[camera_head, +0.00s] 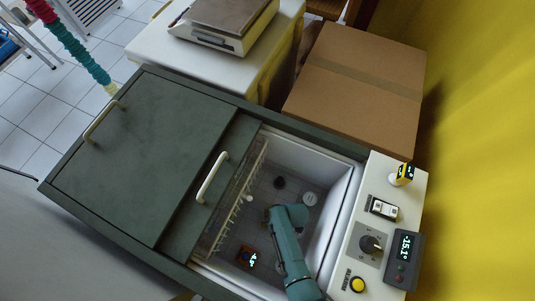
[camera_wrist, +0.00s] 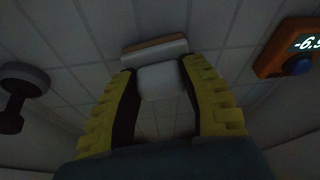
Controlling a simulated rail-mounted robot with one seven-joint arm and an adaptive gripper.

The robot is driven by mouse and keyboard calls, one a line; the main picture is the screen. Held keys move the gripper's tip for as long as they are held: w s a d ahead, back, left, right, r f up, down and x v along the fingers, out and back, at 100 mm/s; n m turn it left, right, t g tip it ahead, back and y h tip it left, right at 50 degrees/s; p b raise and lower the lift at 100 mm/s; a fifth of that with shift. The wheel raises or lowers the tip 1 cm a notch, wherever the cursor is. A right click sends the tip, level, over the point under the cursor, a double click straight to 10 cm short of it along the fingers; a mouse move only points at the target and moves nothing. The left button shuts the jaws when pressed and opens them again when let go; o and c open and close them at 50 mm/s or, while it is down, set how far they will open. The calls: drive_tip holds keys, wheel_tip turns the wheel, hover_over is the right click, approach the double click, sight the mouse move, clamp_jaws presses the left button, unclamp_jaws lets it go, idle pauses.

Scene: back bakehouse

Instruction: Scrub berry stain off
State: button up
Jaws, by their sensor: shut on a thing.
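My gripper (camera_wrist: 161,72) shows in the wrist view with its two yellow ribbed fingers shut on a pale block-shaped tool (camera_wrist: 162,82). A wider pale strip with a brownish edge lies just beyond the block, close to the tiled surface; I cannot tell if it touches. In the head view my arm reaches down into the open part of a chest freezer (camera_head: 337,226), and the gripper and tool are hidden there. I can make out no berry stain in either view.
An orange device with a lit display (camera_wrist: 290,48) lies right of my gripper; a dark knobbed object (camera_wrist: 18,92) is at left. A wire divider (camera_head: 240,197), the freezer's green lid (camera_head: 140,155) and white walls bound the opening. A control panel (camera_head: 378,240) stands at right.

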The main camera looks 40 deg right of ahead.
wheel_tip(320, 180, up, 11)
drive_tip(key=p, duration=0.9)
drive_tip(key=shift+w+d+r, duration=0.15)
drive_tip(key=shift+w, duration=0.2)
